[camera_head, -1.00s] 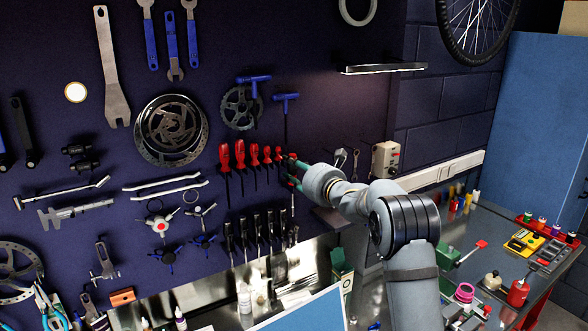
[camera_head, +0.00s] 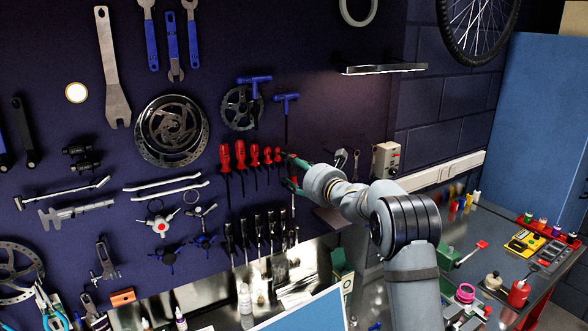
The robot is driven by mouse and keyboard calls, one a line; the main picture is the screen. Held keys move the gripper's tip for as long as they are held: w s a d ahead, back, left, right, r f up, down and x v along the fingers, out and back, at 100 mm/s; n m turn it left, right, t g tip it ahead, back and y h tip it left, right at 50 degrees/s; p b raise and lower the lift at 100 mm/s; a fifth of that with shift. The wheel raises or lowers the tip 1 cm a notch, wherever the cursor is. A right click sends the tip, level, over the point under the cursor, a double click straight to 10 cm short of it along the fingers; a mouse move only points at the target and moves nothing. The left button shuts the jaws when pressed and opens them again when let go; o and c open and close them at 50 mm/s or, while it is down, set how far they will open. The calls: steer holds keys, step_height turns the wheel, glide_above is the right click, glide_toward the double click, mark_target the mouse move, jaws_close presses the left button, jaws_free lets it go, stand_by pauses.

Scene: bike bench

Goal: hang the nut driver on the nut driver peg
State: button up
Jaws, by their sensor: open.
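My gripper (camera_head: 290,170) is open at the dark pegboard, at the right end of a row of red-handled drivers. One green-tipped finger is above and the other below. A slim tool with a reddish handle and a thin shaft (camera_head: 293,199) hangs upright at the fingers, probably the nut driver. The fingers partly cover it, and its peg is hidden. Whether the tool touches a finger I cannot tell. The neighbouring red-handled drivers (camera_head: 240,156) hang to the left, handles up.
Black-handled tools (camera_head: 258,226) hang in a row below. Blue T-handle tools (camera_head: 286,98) and a chainring (camera_head: 240,108) are above. A small shelf (camera_head: 382,69) juts out at upper right.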

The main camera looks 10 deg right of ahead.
steer(key=f+v, duration=0.1)
steer(key=v, duration=1.1)
steer(key=shift+r, duration=0.5)
steer(key=shift+w+a, duration=0.1)
steer(key=shift+w, duration=0.05)
